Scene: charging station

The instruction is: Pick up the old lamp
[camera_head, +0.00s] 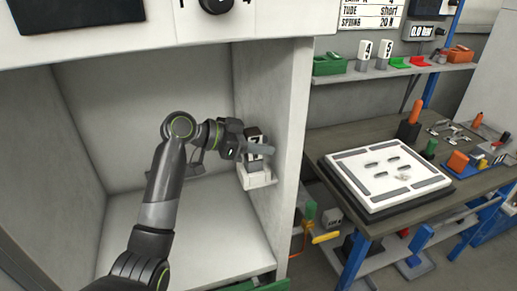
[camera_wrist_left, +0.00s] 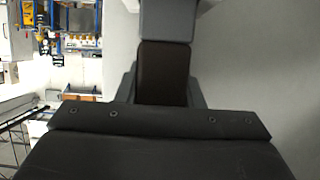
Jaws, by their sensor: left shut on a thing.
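My left gripper (camera_head: 250,146) reaches into the open white cabinet, at its right inner wall. It is shut on a small dark and light grey piece just above a white wall bracket (camera_head: 256,178); this appears to be the old lamp, though the fingers hide most of it. I cannot tell whether the piece still touches the bracket. In the left wrist view, the dark gripper body fills the lower part, with a grey block (camera_wrist_left: 168,20) at the top centre. My right gripper is not in view.
The cabinet's right wall (camera_head: 283,120) stands close beside my left gripper; its floor (camera_head: 190,235) is largely clear. To the right, a workbench holds a white board (camera_head: 352,181) with slots. A shelf (camera_head: 400,72) above it carries a green bin (camera_head: 329,65) and numbered blocks.

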